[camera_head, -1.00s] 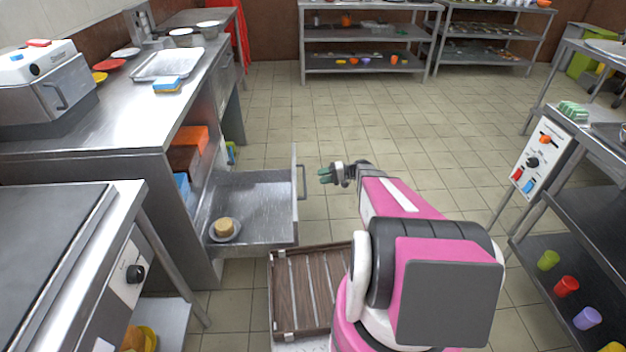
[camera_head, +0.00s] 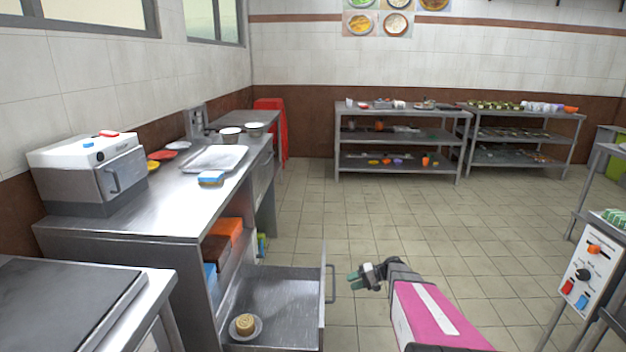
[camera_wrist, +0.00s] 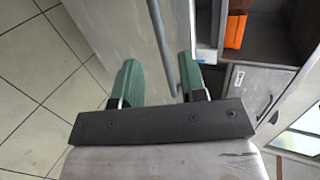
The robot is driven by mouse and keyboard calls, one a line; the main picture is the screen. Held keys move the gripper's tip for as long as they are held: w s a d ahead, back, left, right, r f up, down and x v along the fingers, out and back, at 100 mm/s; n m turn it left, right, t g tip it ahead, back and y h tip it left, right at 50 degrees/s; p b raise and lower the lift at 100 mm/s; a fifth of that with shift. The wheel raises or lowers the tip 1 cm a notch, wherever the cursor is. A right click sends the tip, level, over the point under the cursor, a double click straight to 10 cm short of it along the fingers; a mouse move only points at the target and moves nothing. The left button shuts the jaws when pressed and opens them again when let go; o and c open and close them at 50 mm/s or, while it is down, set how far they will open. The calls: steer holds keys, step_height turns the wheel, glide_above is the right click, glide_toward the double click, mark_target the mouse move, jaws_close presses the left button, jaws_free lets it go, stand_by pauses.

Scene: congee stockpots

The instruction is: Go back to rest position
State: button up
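My gripper (camera_head: 355,280) is at the end of my pink arm, just right of the open drawer's handle (camera_head: 332,284) in the head view, with a small gap between them. In the wrist view, its two green fingers (camera_wrist: 160,78) stand apart with nothing held. A grey bar, apparently the handle (camera_wrist: 163,45), shows beyond and between the fingers. The metal drawer (camera_head: 285,300) is pulled out from under the counter. A small plate (camera_head: 256,331) with a tan round item (camera_head: 244,323) sits inside it.
The counter (camera_head: 165,215) on the left carries a metal box appliance (camera_head: 95,175), a tray (camera_head: 216,158) and a blue sponge (camera_head: 211,177). Shelves (camera_head: 400,135) stand at the back. A panel with knobs (camera_head: 585,275) is on the right. The tiled floor (camera_head: 450,225) between is clear.

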steer(key=s+r+h, duration=0.6)
steer(key=s, duration=0.3)
steer(key=s+r+h, duration=0.6)
steer(key=s+h, duration=0.1)
steer(key=s, duration=0.2)
steer(key=shift+r+n, duration=0.25)
steer(key=shift+n, duration=0.15)
steer(key=shift+a, duration=0.2)
